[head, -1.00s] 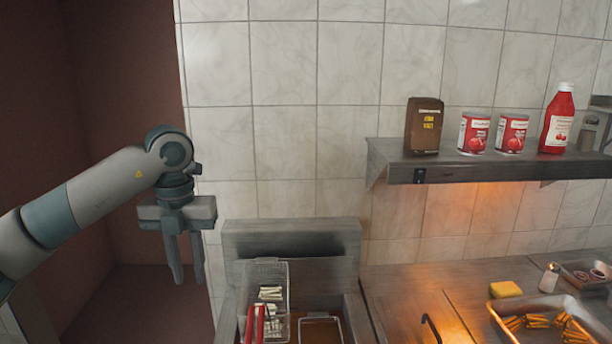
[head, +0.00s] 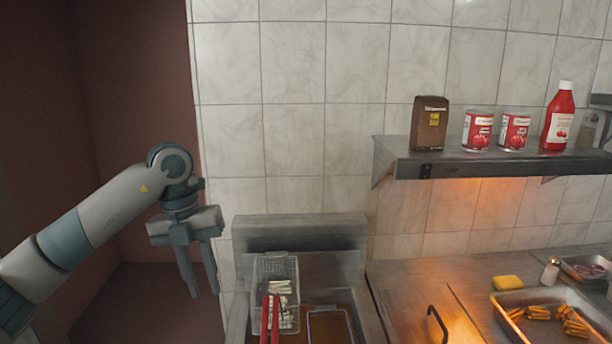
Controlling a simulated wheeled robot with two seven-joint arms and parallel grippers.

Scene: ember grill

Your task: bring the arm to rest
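My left gripper (head: 203,294) hangs in the air at the left of the head view, fingers pointing down. Its two fingers stand apart with nothing between them. It is left of the fryer (head: 300,233) and does not appear to touch anything. The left arm comes in from the lower left edge. My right gripper is not in view.
A wire basket (head: 276,268) with pale fries and red handles sits at the fryer, beside a second basket (head: 330,326). A wall shelf (head: 440,169) holds a brown package, two red cans and a red bottle. A metal tray (head: 510,300) with golden fries stands at right.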

